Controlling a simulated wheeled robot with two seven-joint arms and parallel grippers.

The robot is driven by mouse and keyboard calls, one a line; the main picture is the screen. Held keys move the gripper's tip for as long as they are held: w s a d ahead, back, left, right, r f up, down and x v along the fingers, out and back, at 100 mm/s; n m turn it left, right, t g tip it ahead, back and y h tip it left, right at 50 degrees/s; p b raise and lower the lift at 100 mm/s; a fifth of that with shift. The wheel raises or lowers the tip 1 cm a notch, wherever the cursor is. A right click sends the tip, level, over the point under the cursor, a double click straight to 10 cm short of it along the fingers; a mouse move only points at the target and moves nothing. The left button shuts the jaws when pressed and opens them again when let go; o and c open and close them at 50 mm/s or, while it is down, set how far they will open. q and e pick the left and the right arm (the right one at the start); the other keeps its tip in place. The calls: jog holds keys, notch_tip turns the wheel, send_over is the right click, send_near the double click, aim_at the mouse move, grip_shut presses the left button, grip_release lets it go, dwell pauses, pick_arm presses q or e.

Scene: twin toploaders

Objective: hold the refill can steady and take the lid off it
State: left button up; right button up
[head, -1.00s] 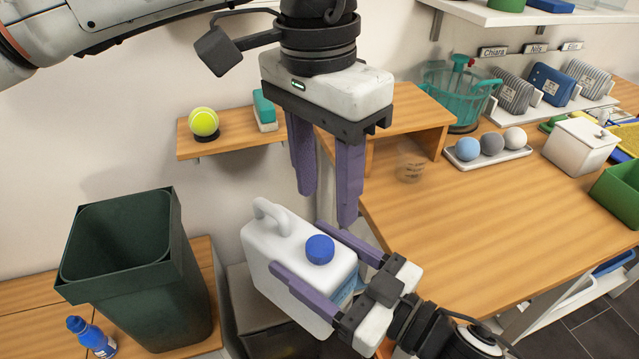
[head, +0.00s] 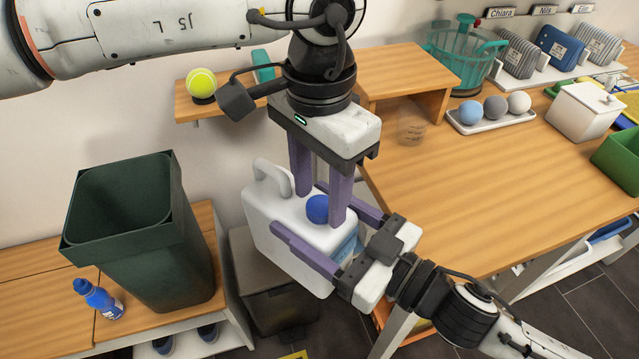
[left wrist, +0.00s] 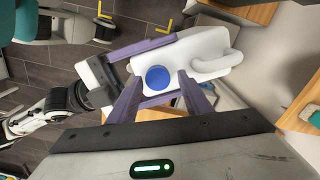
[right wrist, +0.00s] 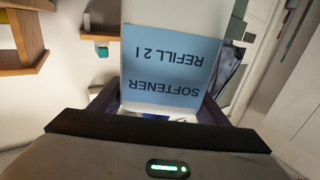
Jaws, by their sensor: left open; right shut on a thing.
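The refill can (head: 272,205) is white with a handle and stands roughly upright in the air, held by my right gripper (head: 312,243), whose purple fingers are shut on its sides. Its blue label, reading softener refill 2 l, fills the right wrist view (right wrist: 172,70). The blue lid (head: 316,209) is on the can's top. My left gripper (head: 320,208) points down over the lid, open, with its fingers either side of it. In the left wrist view the lid (left wrist: 157,77) shows between the two fingertips; I cannot tell whether they touch it.
A dark green bin (head: 140,250) stands at left, with a blue bottle (head: 98,298) beside it. A wooden table (head: 470,180) lies right of the can, with a tray of balls (head: 490,123). A shelf with a tennis ball (head: 201,83) is behind.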

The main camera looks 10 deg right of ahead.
pick_arm(q)
jog(key=c, duration=1.1)
jog(key=n, duration=0.4)
jog(key=shift+w+a, duration=0.15)
jog(key=n, duration=0.6)
jog(key=shift+a+r+n, duration=0.1)
jog(key=shift+n, duration=0.3)
jog(key=n, duration=0.8)
jog(key=shift+n, duration=0.3)
jog(key=n, duration=0.6)
jog(key=shift+s+n, duration=0.25)
jog(key=shift+n, duration=0.05)
jog(key=n, duration=0.8)
jog(key=shift+s+d+n, duration=0.1)
jog(key=shift+d+n, duration=0.1)
jog(key=shift+n, duration=0.1)
jog(key=n, duration=0.6)
jog(key=shift+d+r+n, duration=0.1)
jog(key=shift+n, duration=0.2)
jog(key=n, duration=0.6)
jog(key=shift+d+n, duration=0.15)
jog(key=shift+n, duration=0.15)
jog(key=n, duration=0.6)
jog(key=shift+w, duration=0.2)
